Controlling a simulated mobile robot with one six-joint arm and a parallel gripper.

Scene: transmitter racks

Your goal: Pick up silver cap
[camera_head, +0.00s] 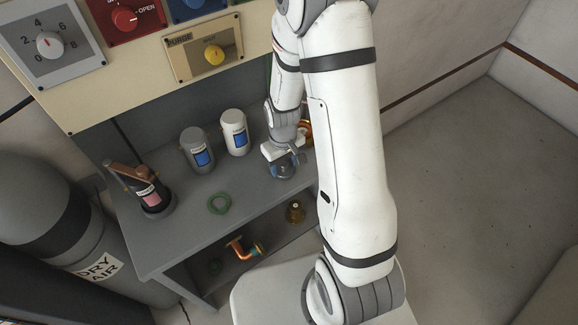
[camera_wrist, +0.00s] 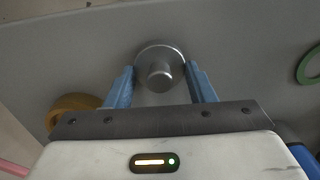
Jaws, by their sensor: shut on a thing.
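The silver cap (camera_wrist: 160,68) shows in the wrist view as a round metal disc with a short knob at its centre. My gripper (camera_wrist: 160,82) has its two blue fingers on either side of the cap and is shut on it. In the head view my gripper (camera_head: 284,164) is low over the right part of the grey bench top (camera_head: 180,235). There the cap is too small and too covered by the fingers to make out clearly. I cannot tell whether the cap still touches the bench.
A grey canister (camera_head: 198,152) and a white canister (camera_head: 234,132) stand left of my gripper. A green ring (camera_head: 219,204) lies in front. An orange ring (camera_wrist: 75,110) is close by my gripper. Copper pipe (camera_head: 245,249) sits on the lower shelf.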

